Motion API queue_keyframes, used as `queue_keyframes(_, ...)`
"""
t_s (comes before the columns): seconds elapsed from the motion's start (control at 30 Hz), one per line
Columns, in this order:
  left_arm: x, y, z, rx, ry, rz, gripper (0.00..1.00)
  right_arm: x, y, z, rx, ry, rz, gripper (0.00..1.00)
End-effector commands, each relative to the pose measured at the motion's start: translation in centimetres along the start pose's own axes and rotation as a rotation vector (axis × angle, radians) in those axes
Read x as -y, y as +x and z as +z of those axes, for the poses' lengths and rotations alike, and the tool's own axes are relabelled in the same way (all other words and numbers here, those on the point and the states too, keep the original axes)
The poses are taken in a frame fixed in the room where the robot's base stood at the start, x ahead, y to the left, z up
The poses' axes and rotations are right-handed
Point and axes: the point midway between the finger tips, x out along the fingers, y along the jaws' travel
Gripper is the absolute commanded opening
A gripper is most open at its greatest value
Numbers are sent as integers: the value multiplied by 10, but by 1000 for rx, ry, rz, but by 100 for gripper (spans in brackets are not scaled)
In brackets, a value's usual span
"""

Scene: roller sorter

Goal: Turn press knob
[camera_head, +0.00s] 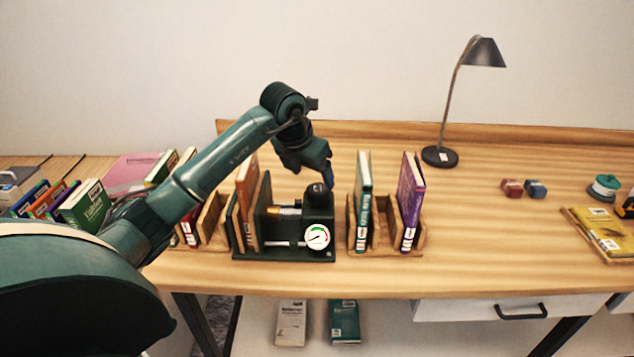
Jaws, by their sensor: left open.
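The press (285,252) is a dark device standing near the middle of the desk, with an orange-brown book (247,195) upright in its left part. A round white gauge (317,236) with green and red marks is on its front right. The black knob (318,192) sits on top of the press's right end. My left gripper (328,183) points down at the knob, its fingertips close to the knob's top and right side. I cannot tell whether they touch it. The gripper is open, and its fingers partly overlap the knob. My right gripper is out of view.
Wooden book racks stand close on both sides of the press; the right one holds a green book (363,205) and a purple book (410,200). A lamp (440,156), two small blocks (512,188) and a yellow book (600,236) are further right. The desk's front strip is clear.

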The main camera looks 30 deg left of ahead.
Motion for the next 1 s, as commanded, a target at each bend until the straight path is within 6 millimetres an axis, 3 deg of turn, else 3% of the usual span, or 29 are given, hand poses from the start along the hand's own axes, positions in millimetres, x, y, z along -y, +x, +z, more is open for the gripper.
queue_keyframes(0.1,1,22,0,-4,-1,-3,73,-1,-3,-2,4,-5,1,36)
queue_keyframes(0.3,1,47,0,-1,0,-2,73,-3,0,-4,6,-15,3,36)
queue_keyframes(0.7,1,55,0,1,2,-1,73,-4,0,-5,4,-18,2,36)
queue_keyframes(1.0,0,55,0,1,2,-1,49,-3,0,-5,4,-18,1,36)
